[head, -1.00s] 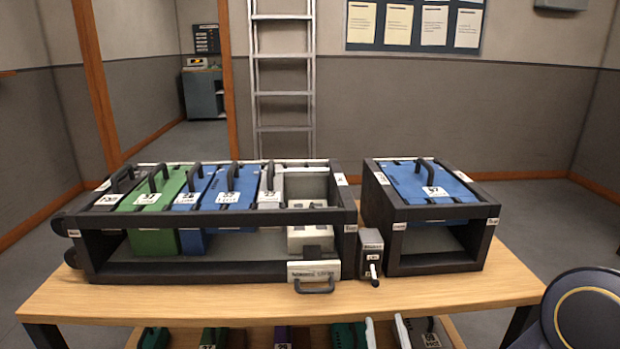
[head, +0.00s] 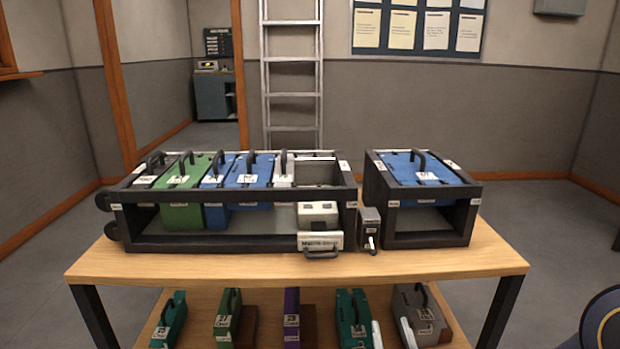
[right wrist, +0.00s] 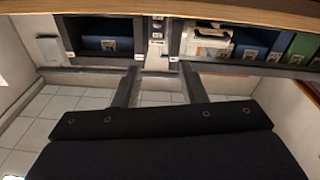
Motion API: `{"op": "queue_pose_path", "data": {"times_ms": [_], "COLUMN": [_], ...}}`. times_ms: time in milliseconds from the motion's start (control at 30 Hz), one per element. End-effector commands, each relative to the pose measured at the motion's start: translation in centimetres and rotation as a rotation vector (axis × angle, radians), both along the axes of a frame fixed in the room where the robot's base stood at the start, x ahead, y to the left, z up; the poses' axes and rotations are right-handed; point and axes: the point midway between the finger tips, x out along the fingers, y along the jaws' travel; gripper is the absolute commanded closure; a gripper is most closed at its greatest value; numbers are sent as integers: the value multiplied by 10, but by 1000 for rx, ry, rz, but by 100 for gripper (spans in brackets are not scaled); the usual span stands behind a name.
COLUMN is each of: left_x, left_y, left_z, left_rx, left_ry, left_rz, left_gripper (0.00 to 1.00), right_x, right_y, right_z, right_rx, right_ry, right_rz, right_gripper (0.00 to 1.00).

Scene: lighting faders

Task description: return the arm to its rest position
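My right gripper (right wrist: 160,82) shows in the right wrist view as two grey fingers held well apart, with nothing between them. It is clear of the table and racks. In the head view only a dark rounded part of my right arm shows at the lower right corner; the fingers are not visible there. My left arm and left gripper are not in view.
A wooden table (head: 290,268) bears a long dark rack (head: 220,243) of coloured modules and a smaller rack (head: 430,241) with a blue module (head: 418,170). Several handled modules stand on the lower shelf (head: 263,335). A ladder (head: 291,92) leans behind. Floor on the right looks clear.

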Motion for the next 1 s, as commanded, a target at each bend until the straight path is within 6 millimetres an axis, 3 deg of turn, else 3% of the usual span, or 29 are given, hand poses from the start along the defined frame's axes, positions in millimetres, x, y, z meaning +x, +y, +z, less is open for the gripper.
{"op": "queue_pose_path", "data": {"times_ms": [367, 567, 667, 1000], "left_x": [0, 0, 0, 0], "left_y": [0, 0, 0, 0], "left_z": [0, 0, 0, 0], "left_rx": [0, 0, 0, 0], "left_ry": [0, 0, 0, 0], "left_rz": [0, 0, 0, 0], "left_gripper": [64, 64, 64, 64], "right_x": [3, -11, -30, -128], "right_y": [-7, -15, -22, -46], "right_z": [0, -2, -4, -17], "right_rx": [96, 186, 244, 404], "right_ry": [169, 351, 488, 919], "right_rz": [80, 143, 171, 170], "right_gripper": [62, 62, 62, 62]}}
